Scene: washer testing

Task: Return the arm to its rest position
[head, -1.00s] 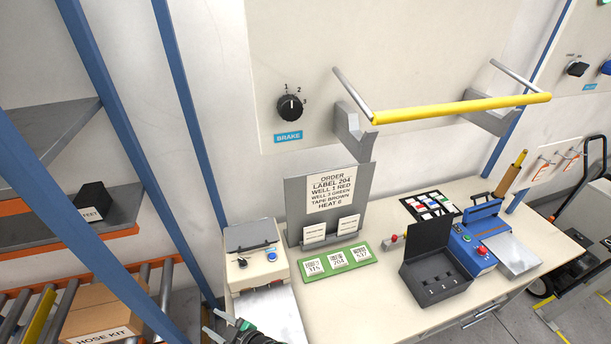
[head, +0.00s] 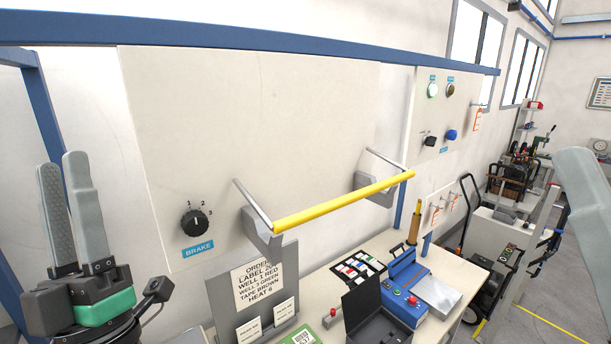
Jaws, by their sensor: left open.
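My left gripper (head: 63,164) stands at the left of the head view, its two grey fingers pointing up. The fingers are apart with nothing between them. It is raised in front of the wall and touches nothing that I can see. Its dark wrist with a green band runs down out of the picture. A smooth grey part of mine shows at the right edge, but no right gripper jaws can be made out.
A panel with a brake knob (head: 194,222) is right of the gripper. A yellow bar (head: 345,200) juts out over the bench (head: 455,262). On the bench are an order sign (head: 262,284), an open black box (head: 376,313) and a blue machine (head: 403,300).

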